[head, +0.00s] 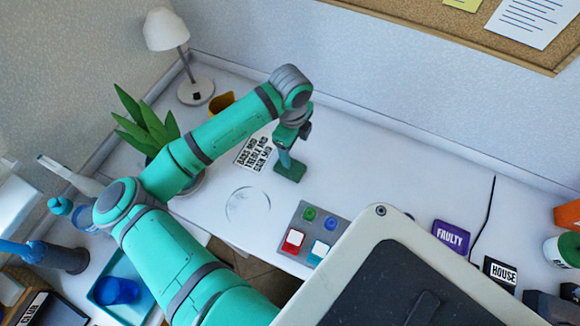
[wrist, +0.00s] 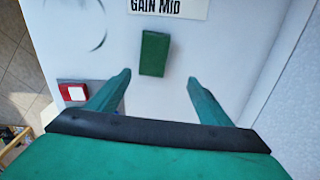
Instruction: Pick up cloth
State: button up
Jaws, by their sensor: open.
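A small dark green rectangle, which looks like the cloth (head: 291,173), lies flat on the white desk. In the wrist view the cloth (wrist: 154,53) is ahead of my gripper (wrist: 158,82), roughly centred between the line of the two fingers. The fingers are wide apart with nothing between them. In the head view my gripper (head: 286,157) points down just above the cloth and hides part of its far side.
A printed label sheet (head: 255,154) lies left of the cloth. A clear round disc (head: 248,205) and a grey button panel (head: 312,232) are nearer. A potted plant (head: 146,125) and a white lamp (head: 196,91) stand left. Desk right of the cloth is clear.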

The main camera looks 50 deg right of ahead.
jog(key=shift+y, duration=0.4)
jog(key=f, duration=0.1)
jog(key=a+f, duration=0.1)
jog(key=f, duration=0.1)
jog(key=w+f, duration=0.1)
jog(key=f, duration=0.1)
jog(key=shift+a+f, duration=0.25)
jog(key=shift+a, duration=0.05)
jog(key=shift+d+f, duration=0.2)
jog(key=shift+f, duration=2.5)
jog(key=c, duration=1.1)
